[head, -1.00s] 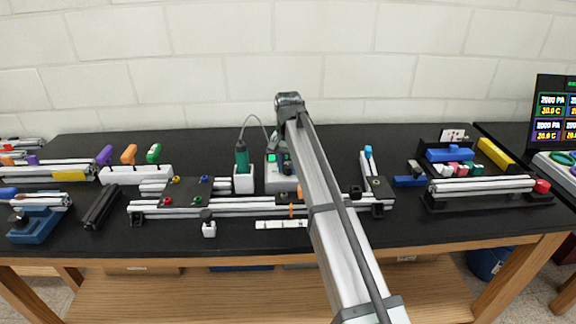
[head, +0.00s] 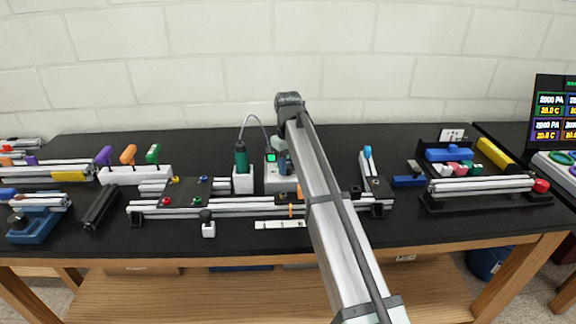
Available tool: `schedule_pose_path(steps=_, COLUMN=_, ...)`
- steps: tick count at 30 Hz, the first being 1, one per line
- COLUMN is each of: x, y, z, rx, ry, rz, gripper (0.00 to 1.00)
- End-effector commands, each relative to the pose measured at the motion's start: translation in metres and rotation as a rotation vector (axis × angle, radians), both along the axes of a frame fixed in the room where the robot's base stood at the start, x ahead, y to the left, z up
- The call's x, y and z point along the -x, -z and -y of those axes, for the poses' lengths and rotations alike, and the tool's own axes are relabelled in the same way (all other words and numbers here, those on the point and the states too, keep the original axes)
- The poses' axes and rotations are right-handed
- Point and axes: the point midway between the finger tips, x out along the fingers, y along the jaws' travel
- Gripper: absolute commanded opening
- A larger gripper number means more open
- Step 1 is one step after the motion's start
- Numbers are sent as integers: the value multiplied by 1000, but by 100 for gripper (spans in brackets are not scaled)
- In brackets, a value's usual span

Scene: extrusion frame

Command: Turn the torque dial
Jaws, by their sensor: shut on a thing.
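The grey control box (head: 276,184) with a small lit green screen (head: 271,157) stands at the middle of the bench, just right of the green screwdriver (head: 241,157) in its white holder. A cable runs from the screwdriver to the box. My gripper (head: 284,165) shows only in small part at the box's right side, beside the screen. It is shut at the place of the torque dial. The dial itself is hidden by my gripper and my arm, so its angle cannot be read.
A long extrusion frame (head: 240,208) with black plates lies in front of the box. A white strip (head: 280,225) lies nearer the front edge. Coloured-handled tools (head: 129,155) stand in a white rack at left. A black tray (head: 485,200) with parts is at right.

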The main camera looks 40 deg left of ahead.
Motion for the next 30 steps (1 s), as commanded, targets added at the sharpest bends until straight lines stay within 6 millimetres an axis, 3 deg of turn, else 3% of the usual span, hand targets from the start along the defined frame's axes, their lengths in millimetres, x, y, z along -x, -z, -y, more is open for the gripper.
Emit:
schedule_pose_path(steps=12, x=-1, y=0, z=0, rx=0, ry=-202, rz=0, gripper=5)
schedule_pose_path(steps=30, x=-1, y=0, z=0, rx=0, ry=-237, rz=0, gripper=5)
